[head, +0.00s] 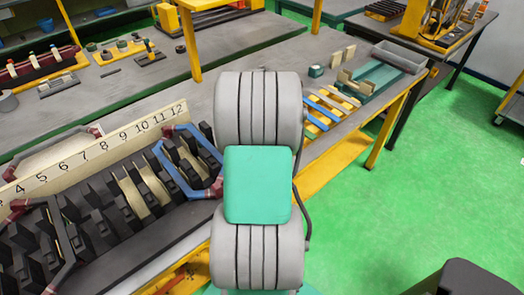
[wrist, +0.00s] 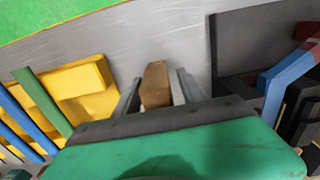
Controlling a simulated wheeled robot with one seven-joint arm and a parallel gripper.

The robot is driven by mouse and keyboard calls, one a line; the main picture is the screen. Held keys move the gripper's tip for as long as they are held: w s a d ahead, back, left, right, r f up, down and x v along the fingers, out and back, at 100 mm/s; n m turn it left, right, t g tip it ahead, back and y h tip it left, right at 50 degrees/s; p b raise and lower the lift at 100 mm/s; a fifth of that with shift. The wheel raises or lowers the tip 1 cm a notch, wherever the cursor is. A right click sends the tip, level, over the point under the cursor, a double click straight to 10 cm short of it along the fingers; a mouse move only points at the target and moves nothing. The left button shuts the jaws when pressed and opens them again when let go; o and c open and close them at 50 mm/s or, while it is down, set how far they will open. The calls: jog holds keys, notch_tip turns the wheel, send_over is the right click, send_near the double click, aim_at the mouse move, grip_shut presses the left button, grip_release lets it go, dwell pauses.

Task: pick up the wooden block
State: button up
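A brown wooden block (wrist: 156,84) shows in the middle of the wrist view, over the grey table surface. The two dark fingers of my gripper (wrist: 158,88) are on either side of it, near their tips. I cannot tell whether they press on it or stand just apart. In the head view my own arm covers the middle of the picture, hiding my gripper and this block.
The head view shows a numbered stator rack (head: 100,160) left and a grey tray (head: 398,56) at the table's far right.

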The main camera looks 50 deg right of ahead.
grip_shut()
dwell(1.2)
